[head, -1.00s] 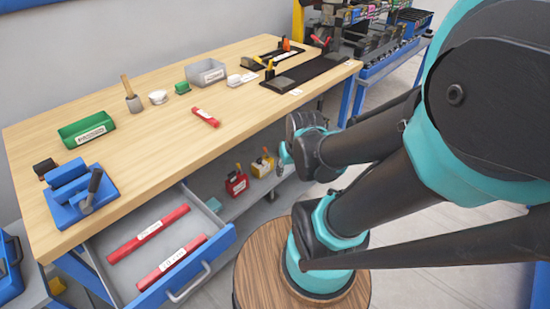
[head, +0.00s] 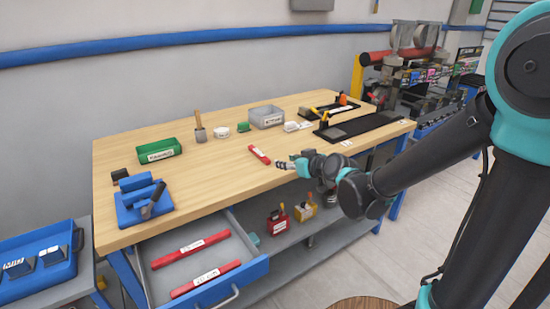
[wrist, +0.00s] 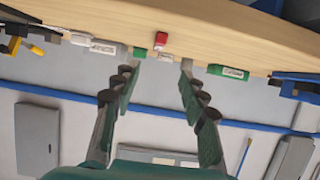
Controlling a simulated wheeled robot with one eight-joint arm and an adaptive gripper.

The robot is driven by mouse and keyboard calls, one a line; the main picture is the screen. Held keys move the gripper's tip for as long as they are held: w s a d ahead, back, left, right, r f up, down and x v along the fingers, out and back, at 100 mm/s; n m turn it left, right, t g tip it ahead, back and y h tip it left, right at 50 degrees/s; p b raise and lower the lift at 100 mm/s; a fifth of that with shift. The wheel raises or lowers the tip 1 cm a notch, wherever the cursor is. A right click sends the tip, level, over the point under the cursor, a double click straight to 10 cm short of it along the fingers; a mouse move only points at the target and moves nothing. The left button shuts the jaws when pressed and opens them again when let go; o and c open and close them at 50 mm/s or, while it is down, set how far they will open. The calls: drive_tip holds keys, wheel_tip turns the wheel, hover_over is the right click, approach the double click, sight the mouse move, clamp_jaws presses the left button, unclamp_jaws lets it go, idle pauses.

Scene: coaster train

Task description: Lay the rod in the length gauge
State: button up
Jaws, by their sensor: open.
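A short red rod (head: 260,155) with a white label lies on the wooden bench near its front edge. It also shows in the wrist view (wrist: 160,39), between and beyond my fingers. Two longer labelled red rods, a rear one (head: 190,250) and a front one (head: 206,280), lie in the open drawer. My gripper (head: 282,165) is open and empty at the bench's front edge, just right of the short rod and apart from it; its spread fingers show in the wrist view (wrist: 159,72). I cannot tell for sure which fixture is the length gauge.
A blue fixture with a dark handle (head: 140,202) stands at the bench's left end. A green bin (head: 160,150), a grey bin (head: 267,117) and a dark flat tray (head: 360,126) stand farther back. The open drawer (head: 255,268) juts out in front.

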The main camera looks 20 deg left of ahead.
approach(263, 156)
drive_tip(key=x, duration=0.4)
drive_tip(key=shift+w+a+f, duration=0.2)
drive_tip(key=shift+f, duration=0.05)
drive_tip(key=shift+x, duration=2.6)
drive_tip(key=shift+r, duration=0.1)
clamp_jaws()
